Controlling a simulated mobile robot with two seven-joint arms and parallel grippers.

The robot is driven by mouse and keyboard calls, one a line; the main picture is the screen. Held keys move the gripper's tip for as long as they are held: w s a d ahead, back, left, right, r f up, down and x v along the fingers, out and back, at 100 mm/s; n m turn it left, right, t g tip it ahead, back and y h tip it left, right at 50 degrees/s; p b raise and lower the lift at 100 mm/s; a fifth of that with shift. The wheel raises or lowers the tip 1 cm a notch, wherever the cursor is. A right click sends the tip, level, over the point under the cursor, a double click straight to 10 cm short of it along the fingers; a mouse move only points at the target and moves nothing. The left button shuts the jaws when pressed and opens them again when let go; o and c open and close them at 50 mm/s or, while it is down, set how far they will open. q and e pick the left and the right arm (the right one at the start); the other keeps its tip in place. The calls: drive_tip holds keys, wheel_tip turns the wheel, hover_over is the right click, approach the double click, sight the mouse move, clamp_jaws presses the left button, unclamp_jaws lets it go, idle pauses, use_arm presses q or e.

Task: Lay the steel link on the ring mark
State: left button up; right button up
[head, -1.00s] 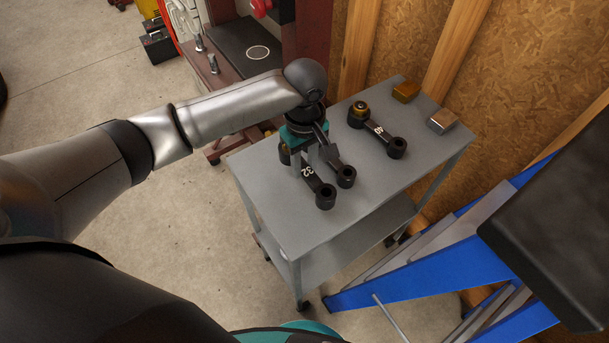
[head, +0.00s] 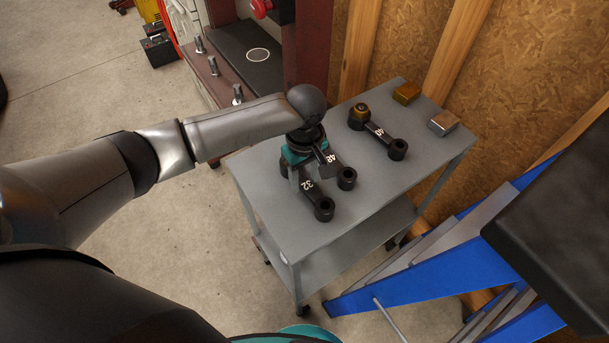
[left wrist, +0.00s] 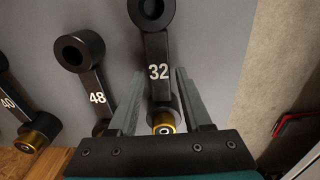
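Three black links lie on the grey cart, marked 32 (head: 322,206), 48 (head: 345,177) and 40 (head: 396,148). I cannot tell by look which one the task calls the steel link. The left wrist view shows links 32 (left wrist: 157,48), 48 (left wrist: 88,65) and 40 (left wrist: 12,95); brass-coloured ends show on 32 and 40. My left gripper (head: 310,176) is low over the cart. Its fingers (left wrist: 160,80) are open, one on each side of link 32, with a gap visible. The ring mark (head: 258,54) is a white circle on a dark plate. My right gripper is not seen.
The grey cart (head: 290,225) has a lower shelf. A brass block (head: 406,92) and a steel block (head: 442,123) sit at its back edge. Several bolts stand on a red-brown beam (head: 212,72) by the dark plate. A blue stepladder (head: 420,283) stands close at right.

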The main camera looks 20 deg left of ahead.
use_arm(q)
drive_tip(key=shift+o, duration=0.8)
